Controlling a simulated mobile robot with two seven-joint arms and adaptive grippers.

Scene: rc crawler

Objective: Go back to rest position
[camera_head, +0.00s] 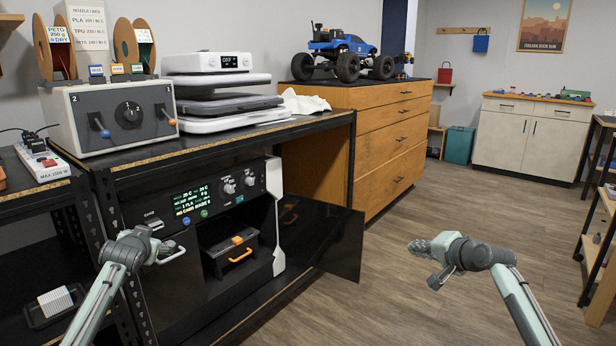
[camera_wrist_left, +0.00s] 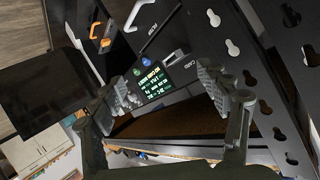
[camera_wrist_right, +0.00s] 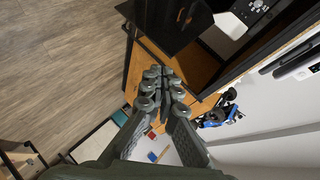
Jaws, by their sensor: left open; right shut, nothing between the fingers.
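My right gripper (camera_head: 432,250) hangs over open floor at the right of the head view. Its fingers are closed together with nothing between them, as the right wrist view (camera_wrist_right: 163,85) also shows. Whether the left fingers touch the machine cannot be told.
The machine's dark door (camera_head: 343,245) stands open to the right, with an orange-handled box (camera_head: 230,252) inside. The workbench (camera_head: 225,142) edge is close to my left arm. A wooden drawer cabinet (camera_head: 395,125) carries a blue crawler (camera_head: 340,52). The floor (camera_head: 390,290) between the arms is clear.

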